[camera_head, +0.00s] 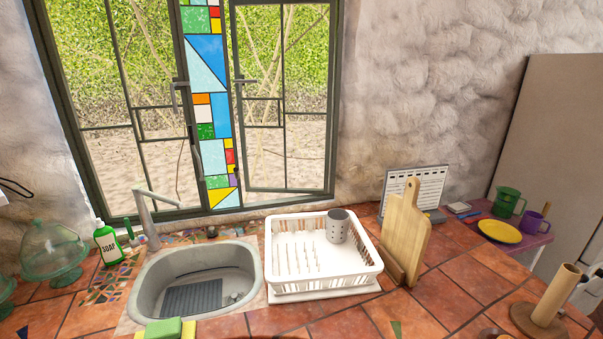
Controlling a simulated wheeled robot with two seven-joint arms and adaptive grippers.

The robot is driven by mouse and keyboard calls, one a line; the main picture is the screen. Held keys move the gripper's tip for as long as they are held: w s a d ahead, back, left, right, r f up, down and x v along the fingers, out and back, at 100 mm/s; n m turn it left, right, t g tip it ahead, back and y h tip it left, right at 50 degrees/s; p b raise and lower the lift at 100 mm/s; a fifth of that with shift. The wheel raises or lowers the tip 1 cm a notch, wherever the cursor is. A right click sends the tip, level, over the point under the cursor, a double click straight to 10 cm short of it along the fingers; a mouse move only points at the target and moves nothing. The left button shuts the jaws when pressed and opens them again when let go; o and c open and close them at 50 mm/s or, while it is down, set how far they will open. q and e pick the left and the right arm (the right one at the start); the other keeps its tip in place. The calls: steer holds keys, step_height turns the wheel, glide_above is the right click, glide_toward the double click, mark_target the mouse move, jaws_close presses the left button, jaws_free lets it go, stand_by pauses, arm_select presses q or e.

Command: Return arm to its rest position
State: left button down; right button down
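Neither of my grippers shows in the head view, and no part of my arms can be made out over the counter. The tiled counter (430,312) fills the lower part of the view. A grey sink (142,296) is set into it at the left, with a faucet (149,222) behind. A white dish rack (318,284) stands in the middle, holding a grey perforated cutlery cup (338,226) and no dishes that I can see.
A soap bottle (108,243) and a glass dome (54,251) stand at the left. A green-yellow sponge (166,329) lies at the front. A cutting board (404,235) stands upright right of the rack. A yellow plate (499,231), two mugs and a wooden holder (546,300) are farther right.

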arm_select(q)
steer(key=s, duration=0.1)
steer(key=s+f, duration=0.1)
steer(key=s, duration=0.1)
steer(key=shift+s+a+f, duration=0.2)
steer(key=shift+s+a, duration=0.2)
